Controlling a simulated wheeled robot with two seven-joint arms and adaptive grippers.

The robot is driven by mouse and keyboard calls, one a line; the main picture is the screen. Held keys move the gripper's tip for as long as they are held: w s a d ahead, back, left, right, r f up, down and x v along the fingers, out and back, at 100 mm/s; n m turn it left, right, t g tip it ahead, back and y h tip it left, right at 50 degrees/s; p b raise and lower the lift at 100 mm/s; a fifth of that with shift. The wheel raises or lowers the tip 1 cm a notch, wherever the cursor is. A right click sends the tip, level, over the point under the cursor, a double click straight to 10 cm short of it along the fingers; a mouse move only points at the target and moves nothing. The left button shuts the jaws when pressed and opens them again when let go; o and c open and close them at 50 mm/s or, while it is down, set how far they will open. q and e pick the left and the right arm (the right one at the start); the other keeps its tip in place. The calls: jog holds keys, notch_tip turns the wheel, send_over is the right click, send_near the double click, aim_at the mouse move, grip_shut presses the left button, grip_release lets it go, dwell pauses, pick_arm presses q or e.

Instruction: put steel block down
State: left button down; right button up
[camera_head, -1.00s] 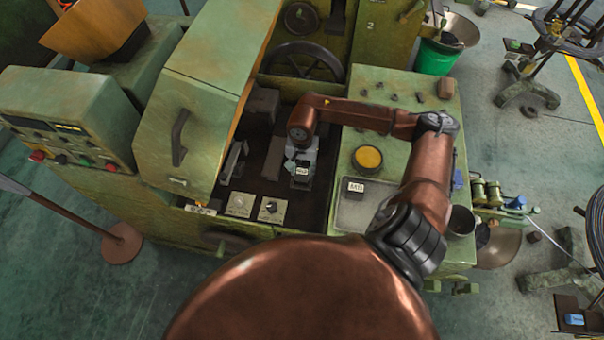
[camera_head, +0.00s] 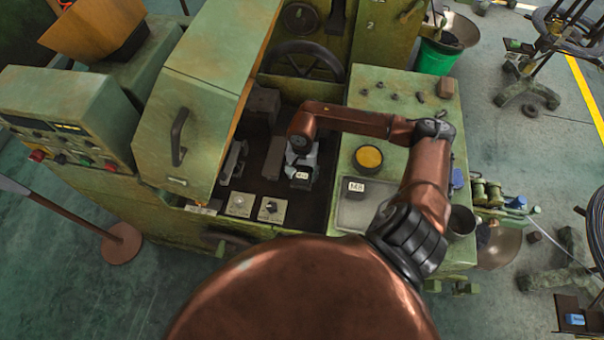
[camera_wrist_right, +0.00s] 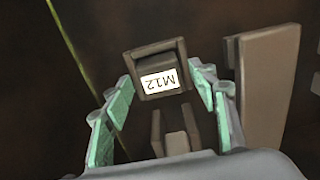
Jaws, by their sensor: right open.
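A dark steel block (camera_wrist_right: 158,52) with a white M12 label lies between the fingertips of my right gripper (camera_wrist_right: 165,82) in the right wrist view. The green-padded fingers stand apart on either side of it, open. The block also shows in the head view (camera_head: 301,183), inside the green machine's dark bay, with my right gripper (camera_head: 300,163) just above it. I cannot tell exactly what its underside touches. A second labelled block (camera_head: 356,186) sits on the grey tray (camera_head: 352,216) to the right. My left gripper is not in view.
The green machine's raised cover (camera_head: 190,110) borders the bay on the left. Two small dial plates (camera_head: 256,207) are at its front. Dark bracket-like parts (camera_wrist_right: 268,85) stand near the fingers.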

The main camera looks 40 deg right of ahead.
aim_at(302, 175)
jog(key=shift+r, duration=0.1)
notch_tip(302, 175, up, 12)
dwell(0.5)
jog(key=shift+c, duration=0.7)
dwell(0.6)
